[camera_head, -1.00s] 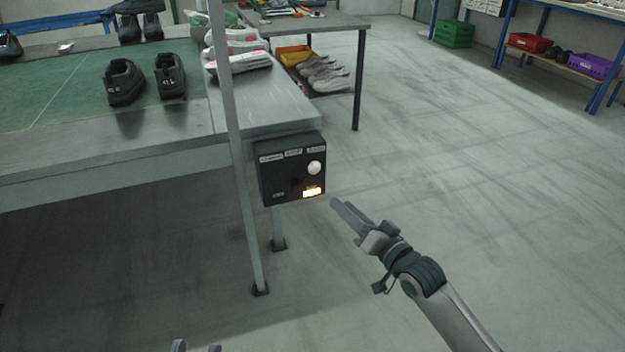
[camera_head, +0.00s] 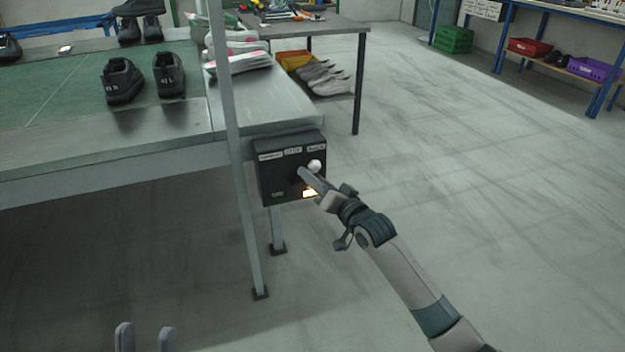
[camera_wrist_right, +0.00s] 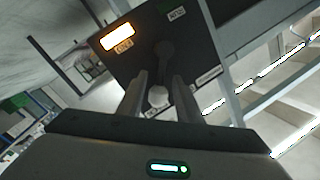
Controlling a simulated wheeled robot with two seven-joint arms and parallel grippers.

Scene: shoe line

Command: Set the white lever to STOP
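The white lever's round knob (camera_head: 315,166) is at the right of the dark control box (camera_head: 265,182), below the rightmost of the top labels; the middle label appears to read STOP. My right gripper (camera_head: 303,174) is at the box front, its fingertips just left of and below the knob in the head view. In the right wrist view the knob (camera_wrist_right: 157,97) shows between the two fingers of the right gripper (camera_wrist_right: 159,78), with gaps on both sides. The fingers are apart; contact cannot be told. My left gripper (camera_head: 145,338) is open and empty at the bottom edge.
An amber lamp (camera_head: 309,192) glows on the box, partly behind my gripper. A metal post (camera_head: 240,170) stands just left of the box. The conveyor table (camera_head: 100,150) with black shoes (camera_head: 122,80) is behind. Floor to the right is clear.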

